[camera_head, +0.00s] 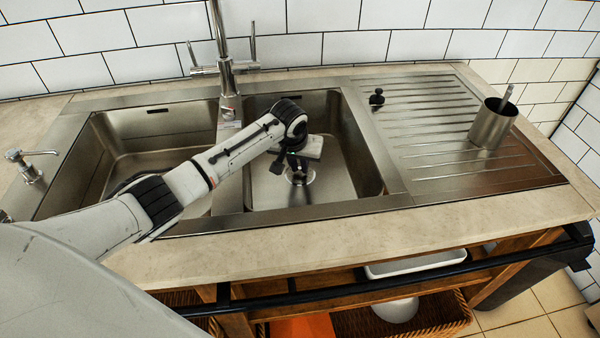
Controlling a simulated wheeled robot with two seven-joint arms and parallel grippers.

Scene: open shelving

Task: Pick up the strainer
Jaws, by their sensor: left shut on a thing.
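My left arm reaches in from the left over the right-hand sink basin (350,172). My left gripper (297,166) points down near the basin's drain and is shut on the strainer (301,178). The strainer is small, round and metallic and shows just below the fingers. The gripper hides part of it, and I cannot tell whether it is clear of the drain. My right gripper is not in view.
A tall faucet (229,75) stands behind the divider between the two basins. A small black knobbed object (376,98) and a metal cup (492,126) with a utensil stand on the ribbed drainboard (425,120). A soap dispenser (28,166) is at the left.

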